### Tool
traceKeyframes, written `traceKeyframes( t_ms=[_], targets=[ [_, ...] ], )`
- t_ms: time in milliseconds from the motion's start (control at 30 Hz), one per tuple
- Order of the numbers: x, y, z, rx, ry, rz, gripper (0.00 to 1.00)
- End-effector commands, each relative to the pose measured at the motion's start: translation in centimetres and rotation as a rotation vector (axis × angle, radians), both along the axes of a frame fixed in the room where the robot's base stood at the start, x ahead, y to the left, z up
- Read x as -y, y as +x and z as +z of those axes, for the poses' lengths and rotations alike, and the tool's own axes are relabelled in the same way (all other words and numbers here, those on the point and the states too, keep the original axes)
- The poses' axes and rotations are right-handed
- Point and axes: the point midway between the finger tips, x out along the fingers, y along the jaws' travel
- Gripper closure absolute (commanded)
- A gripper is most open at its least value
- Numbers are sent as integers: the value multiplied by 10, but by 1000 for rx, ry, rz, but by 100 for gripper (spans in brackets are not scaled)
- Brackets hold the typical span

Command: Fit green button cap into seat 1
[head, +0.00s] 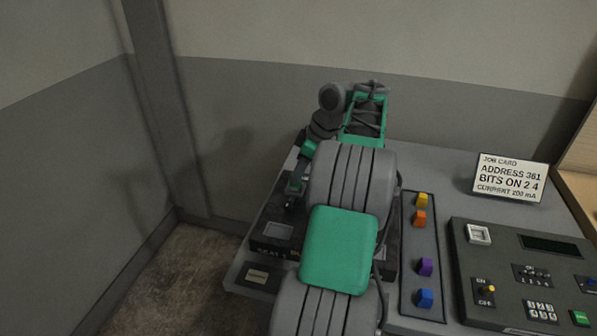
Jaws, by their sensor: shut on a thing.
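My gripper (290,205) is small and dark in the head view, pointing down over the left part of a dark unit (268,246). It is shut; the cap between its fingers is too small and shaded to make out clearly. No green cap stands among the caps on the strip.
A dark strip (423,283) to the right holds yellow (422,200), orange (419,218), purple (425,267) and blue (424,299) caps. Further right are a control panel (510,256) with switch and keys, and a job card (511,178). Walls stand behind and left.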

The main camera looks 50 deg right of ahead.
Motion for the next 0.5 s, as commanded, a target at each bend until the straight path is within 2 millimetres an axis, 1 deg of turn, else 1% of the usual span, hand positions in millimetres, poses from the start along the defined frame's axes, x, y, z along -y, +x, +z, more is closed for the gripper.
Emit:
traceKeyframes(
  t_ms=[500],
  targets=[
    [0, 0, -7, 0, 0, 0, 100]
  ],
)
